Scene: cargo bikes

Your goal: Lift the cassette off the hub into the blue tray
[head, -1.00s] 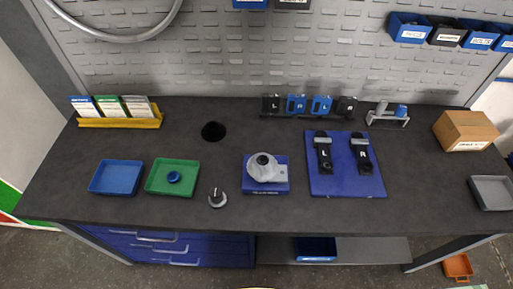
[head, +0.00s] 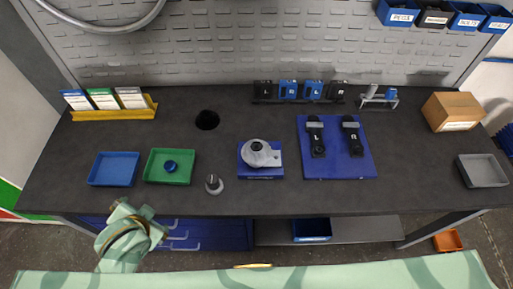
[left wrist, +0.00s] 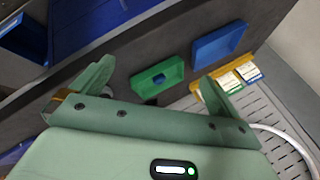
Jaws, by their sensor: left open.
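The blue tray (head: 114,169) lies empty at the left of the dark bench; it also shows in the left wrist view (left wrist: 220,44). A grey rounded part with a dark centre (head: 259,153) sits on a blue stand (head: 262,173) near the bench middle. It looks like the cassette on its hub, but I cannot tell the two apart. My left gripper (left wrist: 160,76) is open and empty, its fingers spread wide, with the trays beyond them. In the head view my left arm is at the lower left, in front of the bench. My right gripper is not in view.
A green tray (head: 154,178) holding a round blue piece (head: 170,166) stands right of the blue tray. A small grey piece with a dark knob (head: 214,185) stands between the green tray and stand. A blue mat (head: 335,172) with two black tools lies to the right.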

